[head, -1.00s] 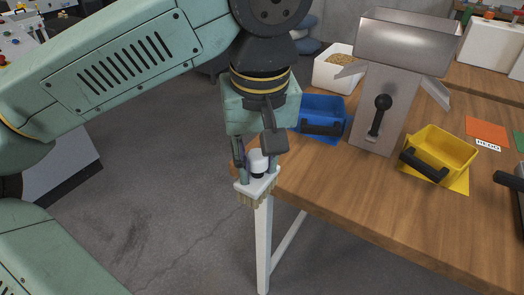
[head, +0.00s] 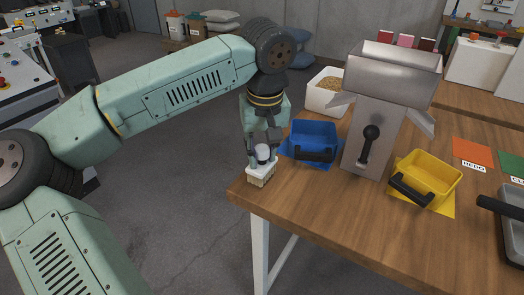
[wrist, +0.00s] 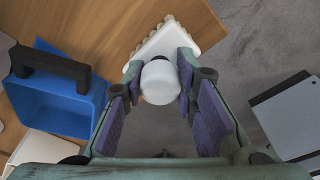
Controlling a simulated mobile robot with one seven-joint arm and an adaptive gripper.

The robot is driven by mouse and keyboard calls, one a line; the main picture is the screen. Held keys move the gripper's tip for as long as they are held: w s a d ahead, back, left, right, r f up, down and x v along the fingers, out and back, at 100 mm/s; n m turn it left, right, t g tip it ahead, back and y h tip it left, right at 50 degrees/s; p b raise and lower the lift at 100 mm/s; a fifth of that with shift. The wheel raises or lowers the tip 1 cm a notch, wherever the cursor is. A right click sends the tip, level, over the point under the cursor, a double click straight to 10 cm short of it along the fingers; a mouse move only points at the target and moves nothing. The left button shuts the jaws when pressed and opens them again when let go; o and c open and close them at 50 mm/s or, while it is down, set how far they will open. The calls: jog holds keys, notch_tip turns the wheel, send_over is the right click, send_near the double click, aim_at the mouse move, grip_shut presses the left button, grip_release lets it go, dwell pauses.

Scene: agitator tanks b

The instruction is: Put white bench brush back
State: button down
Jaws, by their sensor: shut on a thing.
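The white bench brush (head: 262,172) has a flat white block, pale bristles below and a round white knob. It is upright at the near left corner of the wooden table (head: 310,215). I cannot tell whether its bristles touch the wood. My gripper (head: 261,158) points down and is shut on the brush at its knob. In the wrist view the knob (wrist: 160,82) sits between my fingertips, and the white block (wrist: 165,42) shows beyond it, by the table edge.
A blue bin (head: 314,141) stands just right of the brush, with a white box of grain (head: 325,92) behind. A metal hopper (head: 385,110) and a yellow bin (head: 425,178) are further right. The table's front middle is clear. Open floor lies left.

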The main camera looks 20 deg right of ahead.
aim_at(264, 168)
jog(key=shift+f, duration=0.55)
jog(key=shift+f, duration=0.2)
jog(key=c, duration=1.3)
grip_release()
jog(key=shift+r, duration=0.2)
notch_tip(264, 168, up, 12)
jog(key=s+b, duration=0.1)
jog(key=shift+s+a, duration=0.15)
jog(key=shift+s, duration=0.25)
